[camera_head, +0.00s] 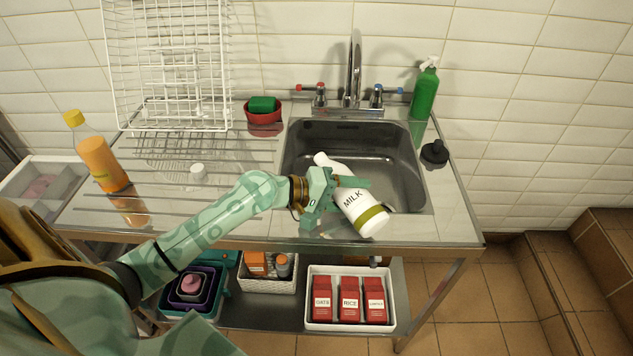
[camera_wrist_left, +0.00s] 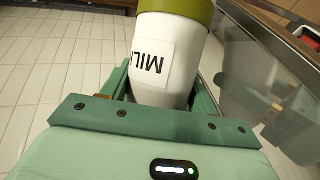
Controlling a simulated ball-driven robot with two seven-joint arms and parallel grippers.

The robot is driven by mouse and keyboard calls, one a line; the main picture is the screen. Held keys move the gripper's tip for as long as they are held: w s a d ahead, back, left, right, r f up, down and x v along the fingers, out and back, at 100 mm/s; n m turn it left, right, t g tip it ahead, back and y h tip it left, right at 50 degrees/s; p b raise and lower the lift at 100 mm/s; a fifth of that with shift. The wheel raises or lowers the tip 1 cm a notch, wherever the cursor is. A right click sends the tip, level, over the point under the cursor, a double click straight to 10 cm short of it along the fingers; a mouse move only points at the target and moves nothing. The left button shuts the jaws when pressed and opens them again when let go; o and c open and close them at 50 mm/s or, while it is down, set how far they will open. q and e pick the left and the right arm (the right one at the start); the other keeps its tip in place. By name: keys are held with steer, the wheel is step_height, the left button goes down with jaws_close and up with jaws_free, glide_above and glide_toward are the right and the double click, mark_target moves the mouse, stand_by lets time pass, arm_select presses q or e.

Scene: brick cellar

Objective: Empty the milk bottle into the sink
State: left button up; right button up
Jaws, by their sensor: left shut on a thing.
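The white milk bottle (camera_head: 362,208), with a MILK label and an olive band, is tilted over the front of the sink (camera_head: 296,150). Its narrow neck points up and left over the basin, and its base is toward the front edge. My left gripper (camera_head: 340,190) is shut on the bottle around its middle. In the left wrist view the bottle (camera_wrist_left: 172,60) sits between the fingers (camera_wrist_left: 155,95), with its banded base away from the palm. No milk stream shows. My right gripper is not in view.
A faucet (camera_head: 354,75) rises behind the basin. A red bowl with a green sponge (camera_head: 262,106), white cap (camera_head: 198,172), orange bottle (camera_head: 100,155) and wire rack (camera_head: 170,70) are at left.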

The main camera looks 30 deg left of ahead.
arm_select(q)
steer(key=shift+r+n+h+b, duration=0.2)
steer(key=shift+n+h+b, duration=0.35)
steer(key=shift+n, duration=0.15)
stand_by(1.0)
steer(key=shift+w+a+r+n+t+h+b, duration=0.1)
steer(key=shift+a+n+t+h+b, duration=0.2)
steer(key=shift+n+b, duration=0.35)
steer(key=shift+w+a+r+n+h+b, duration=0.1)
steer(key=shift+n+h+b, duration=0.25)
steer(key=shift+n+b, duration=0.25)
stand_by(2.4)
